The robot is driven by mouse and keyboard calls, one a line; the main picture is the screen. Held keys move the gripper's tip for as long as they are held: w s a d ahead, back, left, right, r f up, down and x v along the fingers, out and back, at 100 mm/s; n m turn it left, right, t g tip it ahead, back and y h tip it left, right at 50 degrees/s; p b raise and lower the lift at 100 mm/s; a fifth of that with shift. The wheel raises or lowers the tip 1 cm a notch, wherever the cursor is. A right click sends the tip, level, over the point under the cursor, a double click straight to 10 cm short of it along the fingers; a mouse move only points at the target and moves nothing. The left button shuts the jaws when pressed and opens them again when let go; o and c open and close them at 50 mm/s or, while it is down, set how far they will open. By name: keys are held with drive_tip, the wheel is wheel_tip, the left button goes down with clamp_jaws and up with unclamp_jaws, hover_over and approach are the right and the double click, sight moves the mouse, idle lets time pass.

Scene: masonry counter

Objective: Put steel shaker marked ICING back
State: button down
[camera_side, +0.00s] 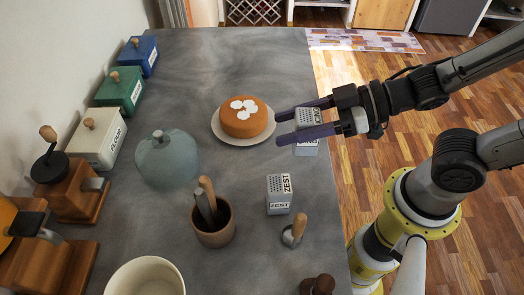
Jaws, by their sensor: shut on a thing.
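The steel shaker marked ICING (307,149) is a grey box with a holed top, near the right edge of the counter. My gripper (280,128) reaches in from the right with two long purple fingers. It is shut on the ICING shaker, with one finger on its far side and one across its near side. The near finger hides the middle of the shaker. I cannot tell whether its base touches the counter.
A similar shaker marked ZEST (279,194) stands nearer. A cake (243,118) on a white plate (229,139) is left of my fingers. A mortar (214,235), a wooden-handled tool (295,230) and a blue-grey dome (167,160) stand around. Canisters line the left wall.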

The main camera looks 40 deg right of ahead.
drive_tip(key=w+a+f, duration=0.1)
drive_tip(key=f, duration=0.1)
drive_tip(key=w+a+f, duration=0.1)
drive_tip(key=f, duration=0.1)
drive_tip(key=w+a+f, duration=0.1)
drive_tip(key=w+f, duration=0.1)
drive_tip(key=shift+w, duration=0.1)
drive_tip(key=shift+f, duration=1.5)
drive_tip(key=shift+f, duration=0.2)
drive_tip(key=shift+c, duration=1.2)
unclamp_jaws()
